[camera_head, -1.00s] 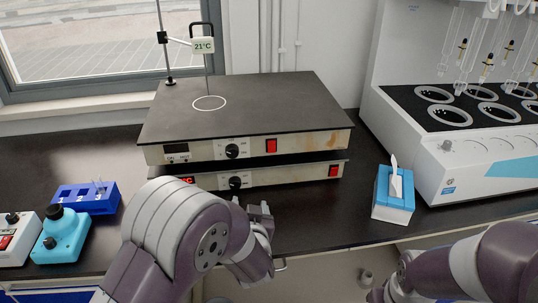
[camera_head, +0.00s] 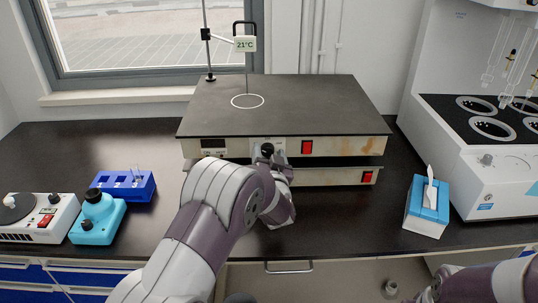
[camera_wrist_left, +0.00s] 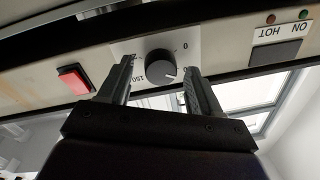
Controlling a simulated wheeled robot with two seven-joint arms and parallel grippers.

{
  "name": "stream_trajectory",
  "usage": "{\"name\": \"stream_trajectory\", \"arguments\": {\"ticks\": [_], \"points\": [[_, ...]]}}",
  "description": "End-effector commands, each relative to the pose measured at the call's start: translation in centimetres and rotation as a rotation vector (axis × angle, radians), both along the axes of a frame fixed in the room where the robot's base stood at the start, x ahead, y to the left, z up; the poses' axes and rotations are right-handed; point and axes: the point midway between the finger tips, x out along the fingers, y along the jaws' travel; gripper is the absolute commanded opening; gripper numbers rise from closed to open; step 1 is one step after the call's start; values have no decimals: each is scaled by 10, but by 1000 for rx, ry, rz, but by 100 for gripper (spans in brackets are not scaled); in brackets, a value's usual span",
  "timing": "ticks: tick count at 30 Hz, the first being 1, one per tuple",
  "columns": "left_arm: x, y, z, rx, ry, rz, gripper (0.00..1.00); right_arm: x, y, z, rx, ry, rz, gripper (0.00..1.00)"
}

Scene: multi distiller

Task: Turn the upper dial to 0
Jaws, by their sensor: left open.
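The upper dial (camera_head: 267,150) is a black knob on the front of the upper hot plate (camera_head: 300,100). In the left wrist view the same dial (camera_wrist_left: 160,65) sits on a pale plate, seen upside down, with a 0 and a 150 printed around it. A white mark shows on the knob's lower right edge. My left gripper (camera_wrist_left: 160,82) is open, one finger on each side of the dial, with no clear contact. In the head view my left gripper (camera_head: 277,160) is at the upper panel. The lower dial is hidden behind my arm. My right arm shows only at the lower right edge.
A lower hot plate (camera_head: 330,176) sits under the upper one. Red switches (camera_head: 307,147) and (camera_head: 367,178) are right of the dials. A tissue box (camera_head: 427,215) stands at the right. A blue rack (camera_head: 120,192) and a teal device (camera_head: 97,215) stand at the left.

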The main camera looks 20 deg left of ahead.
Motion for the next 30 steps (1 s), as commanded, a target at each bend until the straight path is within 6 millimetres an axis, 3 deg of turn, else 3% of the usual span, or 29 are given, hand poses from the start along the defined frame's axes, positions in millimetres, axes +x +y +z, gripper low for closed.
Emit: {"name": "stream_trajectory", "arguments": {"ticks": [4,5,9,10,20,30], "points": [[0,0,0,0,0,0,64,0,0,0,0,0,0,0],[0,0,0,0,0,0,57,0,0,0,0,0,0,0],[0,0,0,0,0,0,12,0,0,0,0,0,0,0],[0,0,0,0,0,0,8,0,0,0,0,0,0,0],[0,0,-1,-38,-12,0,8,0,0,-4,0,0,0,0],[-1,1,-2,-262,-78,1,8,0,0,-22,0,0,0,0]]}}
